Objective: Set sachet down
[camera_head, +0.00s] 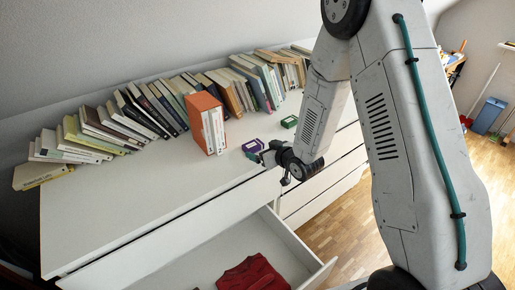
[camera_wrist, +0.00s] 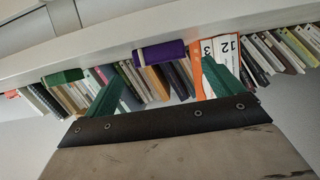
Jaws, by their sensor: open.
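A small purple packet, which looks like the sachet (camera_head: 253,147), lies on the white dresser top (camera_head: 140,205) close to its front edge. In the wrist view the purple sachet (camera_wrist: 160,52) appears between and beyond my two green fingers. My gripper (camera_head: 266,154) is at the dresser's front edge, right beside the sachet in the head view. In the wrist view my gripper (camera_wrist: 165,85) has its fingers spread wide with nothing held between them. The sachet's underside is hidden.
A small green packet (camera_head: 289,121) lies further along the top. An orange box with white fronts (camera_head: 206,122) stands behind the sachet. A long row of leaning books (camera_head: 150,105) lines the wall. An open drawer (camera_head: 290,245) holds a red folded cloth (camera_head: 252,275).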

